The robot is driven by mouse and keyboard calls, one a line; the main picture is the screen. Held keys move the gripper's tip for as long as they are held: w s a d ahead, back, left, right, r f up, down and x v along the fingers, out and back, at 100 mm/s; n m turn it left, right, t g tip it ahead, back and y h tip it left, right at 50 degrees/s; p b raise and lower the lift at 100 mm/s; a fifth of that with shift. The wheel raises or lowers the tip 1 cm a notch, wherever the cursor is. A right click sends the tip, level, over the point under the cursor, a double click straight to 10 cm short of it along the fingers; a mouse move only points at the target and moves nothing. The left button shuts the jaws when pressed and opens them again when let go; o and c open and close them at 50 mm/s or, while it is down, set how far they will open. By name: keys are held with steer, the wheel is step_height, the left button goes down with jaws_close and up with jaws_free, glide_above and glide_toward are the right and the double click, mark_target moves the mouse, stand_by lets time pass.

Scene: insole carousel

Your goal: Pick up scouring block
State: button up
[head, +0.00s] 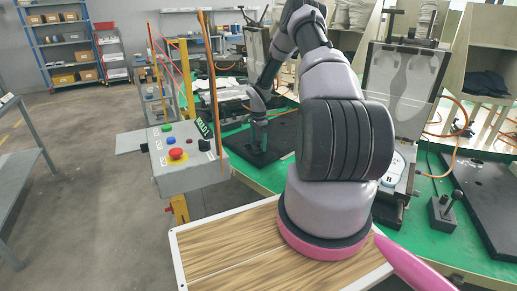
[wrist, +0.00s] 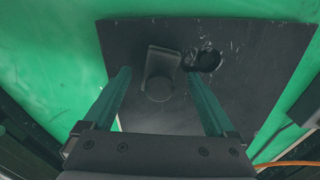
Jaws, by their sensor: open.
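My gripper (head: 259,138) reaches down over a black plate (head: 240,151) on the green table in the head view. In the wrist view its two greenish fingers (wrist: 158,74) are apart, with nothing held. A dark grey block-like piece (wrist: 163,60) with a rounded end stands on the black plate (wrist: 125,45), between the fingers and apart from both. It is the likely scouring block, but its dark surface makes this hard to confirm. In the head view my arm and gripper hide it.
A dark round recess or dish (wrist: 206,60) with pale scuffs lies right of the piece. A grey control box (head: 185,160) with a red button stands left of the plate. A clear-fronted press (head: 401,85) stands to the right. An orange cable (wrist: 295,164) runs at lower right.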

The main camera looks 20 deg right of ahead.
mark_target(258, 139)
jaws_close()
steer(key=shift+r, duration=5)
